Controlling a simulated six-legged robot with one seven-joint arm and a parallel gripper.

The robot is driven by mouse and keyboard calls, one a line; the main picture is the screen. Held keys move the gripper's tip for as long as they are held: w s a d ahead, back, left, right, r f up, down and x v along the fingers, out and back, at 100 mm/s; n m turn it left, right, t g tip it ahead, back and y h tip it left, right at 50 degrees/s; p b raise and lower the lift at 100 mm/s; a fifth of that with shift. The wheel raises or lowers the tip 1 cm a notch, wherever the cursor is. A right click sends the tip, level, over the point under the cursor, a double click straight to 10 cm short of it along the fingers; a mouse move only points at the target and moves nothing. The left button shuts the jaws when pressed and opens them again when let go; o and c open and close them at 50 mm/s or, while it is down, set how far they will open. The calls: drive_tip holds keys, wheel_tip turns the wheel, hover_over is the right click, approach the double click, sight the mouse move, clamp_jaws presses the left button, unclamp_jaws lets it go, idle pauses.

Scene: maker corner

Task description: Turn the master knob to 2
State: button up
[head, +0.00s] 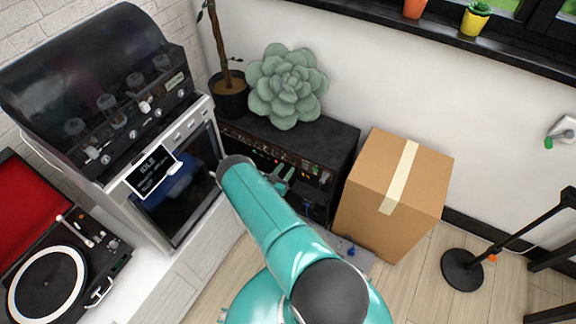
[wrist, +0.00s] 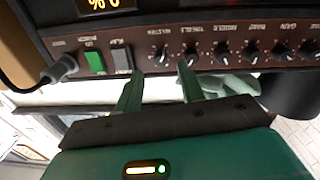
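The amplifier's dark red control panel (wrist: 210,42) crosses the wrist view with a row of black knobs. The leftmost one, under a small label that seems to read MASTER, is the master knob (wrist: 159,57). My gripper (wrist: 161,70) is open, with its two green fingers apart and nothing between them in sight. The fingertips lie to either side of the master knob in the picture; I cannot tell whether they touch it. The right fingertip is close to the second knob (wrist: 190,54). In the head view my gripper (head: 283,178) is at the amplifier's front (head: 265,153).
A green switch (wrist: 95,62), a grey switch (wrist: 122,58) and a plugged-in cable (wrist: 60,69) are left of the knobs. A partly cut-off display (wrist: 102,4) is above. A cardboard box (head: 390,190) stands right of the amplifier, and a succulent (head: 287,85) sits above it.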

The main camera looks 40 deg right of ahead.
sight(291, 162)
drive_tip(key=shift+x, duration=1.65)
clamp_jaws()
drive_tip(key=m, duration=0.5)
drive_tip(key=shift+m, duration=0.3)
drive_tip(key=m, duration=0.5)
drive_tip(key=shift+m+y, duration=0.3)
drive_tip(key=shift+m, duration=0.1)
